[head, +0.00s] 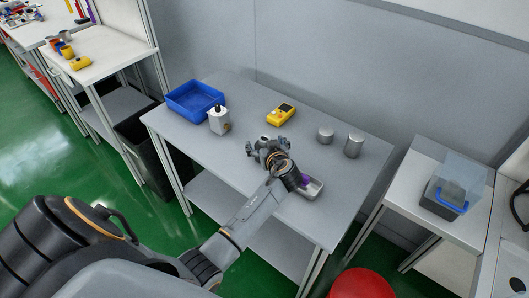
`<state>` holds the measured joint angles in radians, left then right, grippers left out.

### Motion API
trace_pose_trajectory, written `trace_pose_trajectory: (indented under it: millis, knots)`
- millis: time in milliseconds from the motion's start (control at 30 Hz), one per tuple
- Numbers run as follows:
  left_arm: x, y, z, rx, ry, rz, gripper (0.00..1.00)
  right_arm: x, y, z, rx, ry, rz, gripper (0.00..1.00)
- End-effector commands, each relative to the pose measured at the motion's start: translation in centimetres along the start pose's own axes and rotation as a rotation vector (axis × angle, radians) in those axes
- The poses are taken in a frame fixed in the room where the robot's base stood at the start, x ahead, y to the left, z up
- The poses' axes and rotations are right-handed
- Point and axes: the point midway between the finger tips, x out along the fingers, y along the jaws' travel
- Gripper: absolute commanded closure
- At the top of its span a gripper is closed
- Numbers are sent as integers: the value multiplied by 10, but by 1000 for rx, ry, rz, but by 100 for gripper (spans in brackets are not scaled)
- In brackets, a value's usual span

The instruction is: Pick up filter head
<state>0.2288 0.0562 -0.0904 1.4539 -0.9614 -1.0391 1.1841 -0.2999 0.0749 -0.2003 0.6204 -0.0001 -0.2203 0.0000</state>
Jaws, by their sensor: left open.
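My left arm reaches over the grey table, and my left gripper (262,148) is open above the middle of it, seen from behind. No object shows between its fingers. I cannot tell for sure which thing is the filter head. Two plain metal cylinders stand to the right of the gripper: a short one (325,136) and a taller one (354,145). My right gripper is out of view.
A blue bin (195,98) and a white bottle with a black top (219,121) stand at the table's left. A yellow handheld device (281,114) lies behind the gripper. A side table (421,198) holds a clear-topped box (456,184). A red round object (362,284) stands below.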

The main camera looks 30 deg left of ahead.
Motion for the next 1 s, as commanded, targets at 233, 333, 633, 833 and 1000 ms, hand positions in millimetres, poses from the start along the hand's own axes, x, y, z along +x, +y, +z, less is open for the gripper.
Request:
trace_pose_trajectory:
  millis: [233, 333, 633, 833, 1000]
  knots:
    - [8, 0, 0, 0, -1, 1, 10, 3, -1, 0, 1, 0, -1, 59]
    - [8, 0, 0, 0, -1, 1, 14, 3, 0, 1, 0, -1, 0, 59]
    - [8, 0, 1, 0, -1, 0, 75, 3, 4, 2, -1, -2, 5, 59]
    - [8, 0, 0, -1, 0, 1, 80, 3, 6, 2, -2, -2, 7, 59]
    - [6, 0, -5, -2, 0, 1, 80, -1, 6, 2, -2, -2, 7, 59]
